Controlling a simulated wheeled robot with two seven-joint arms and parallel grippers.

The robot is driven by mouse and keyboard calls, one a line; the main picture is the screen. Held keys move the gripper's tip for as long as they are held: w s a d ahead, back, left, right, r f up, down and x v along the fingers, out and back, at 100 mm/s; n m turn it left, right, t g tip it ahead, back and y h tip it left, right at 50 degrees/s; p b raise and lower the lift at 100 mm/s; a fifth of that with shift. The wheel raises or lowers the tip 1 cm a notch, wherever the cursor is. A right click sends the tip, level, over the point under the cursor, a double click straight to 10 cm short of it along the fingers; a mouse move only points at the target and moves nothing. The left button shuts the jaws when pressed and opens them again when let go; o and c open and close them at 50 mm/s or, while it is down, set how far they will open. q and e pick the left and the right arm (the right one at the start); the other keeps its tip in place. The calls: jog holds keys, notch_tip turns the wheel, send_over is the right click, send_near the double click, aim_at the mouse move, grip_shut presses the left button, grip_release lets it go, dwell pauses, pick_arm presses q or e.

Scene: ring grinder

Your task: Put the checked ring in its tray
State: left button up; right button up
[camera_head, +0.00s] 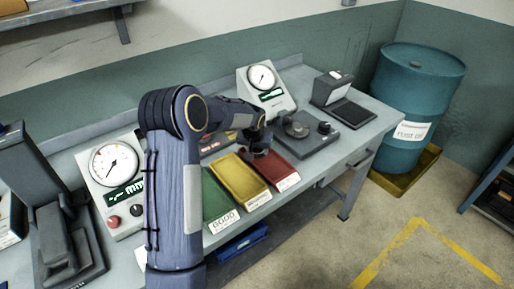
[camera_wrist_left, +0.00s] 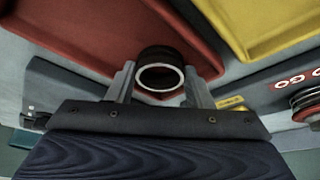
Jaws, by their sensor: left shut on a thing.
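My left gripper (camera_head: 258,150) reaches over the trays from the left; in the wrist view it (camera_wrist_left: 160,88) is shut on a ring (camera_wrist_left: 160,56). The ring is dark outside with a bright metal rim, held between the two fingertips. In the head view the ring is too small and dark to make out from the gripper. Three trays lie in a row: green (camera_head: 213,196), labelled GOOD, yellow (camera_head: 236,179) and red (camera_head: 281,168). The red tray (camera_wrist_left: 90,30) shows behind the ring in the wrist view, the yellow tray (camera_wrist_left: 270,25) to its right. My right gripper is out of view.
A dial gauge (camera_head: 110,165) stands left of my arm, another (camera_head: 264,84) at the back. A dark fixture (camera_head: 304,130) and a small terminal (camera_head: 338,90) stand right of the trays. A blue drum (camera_head: 412,95) stands beyond the bench's right end.

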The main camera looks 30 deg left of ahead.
pick_arm(q)
jog(key=shift+f, duration=0.15)
jog(key=o, duration=0.8)
